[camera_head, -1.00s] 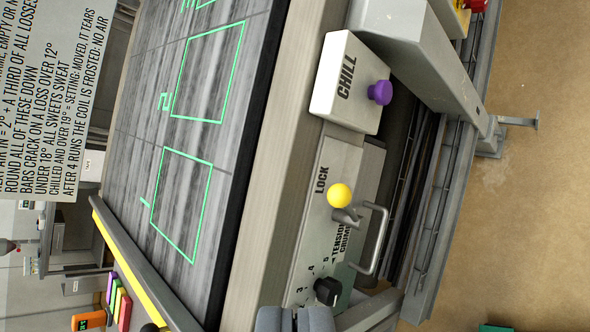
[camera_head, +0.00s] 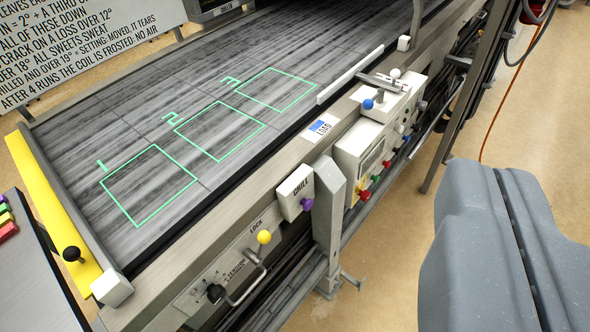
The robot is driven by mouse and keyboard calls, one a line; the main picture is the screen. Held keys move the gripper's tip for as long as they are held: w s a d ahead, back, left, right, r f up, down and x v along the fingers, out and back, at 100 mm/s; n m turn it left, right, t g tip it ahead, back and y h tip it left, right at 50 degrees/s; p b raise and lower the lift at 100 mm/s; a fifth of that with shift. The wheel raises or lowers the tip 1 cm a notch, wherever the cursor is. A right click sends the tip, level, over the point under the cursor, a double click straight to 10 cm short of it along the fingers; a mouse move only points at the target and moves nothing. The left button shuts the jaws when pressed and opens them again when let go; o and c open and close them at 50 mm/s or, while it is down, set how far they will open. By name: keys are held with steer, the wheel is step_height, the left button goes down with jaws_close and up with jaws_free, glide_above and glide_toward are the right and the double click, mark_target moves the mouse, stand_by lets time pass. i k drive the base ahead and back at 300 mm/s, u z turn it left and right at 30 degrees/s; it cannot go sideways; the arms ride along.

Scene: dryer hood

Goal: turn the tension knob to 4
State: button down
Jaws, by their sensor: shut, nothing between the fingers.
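The tension knob (camera_head: 215,292) is a small black knob on a light panel low on the machine's side, with a number scale beside it. The numbers and the pointer are too small to read now. A yellow LOCK ball (camera_head: 264,237) and a grey crumb-tray handle (camera_head: 247,284) sit just to its right. My gripper (camera_head: 515,215) is large and grey at the right of the view, its two fingers together with nothing between them. It is well away from the knob and overlaps only floor.
A purple CHILL knob (camera_head: 306,204) sits on a white box right of the panel. A grey post (camera_head: 328,205) stands beside it. A control box (camera_head: 362,160) with coloured buttons lies farther along. A yellow bar (camera_head: 50,200) edges the belt. Open floor (camera_head: 400,270) lies in front.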

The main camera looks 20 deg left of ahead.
mark_target(216, 293)
steer(key=u, duration=0.75)
steer(key=k, duration=1.05)
steer(key=u, duration=0.1)
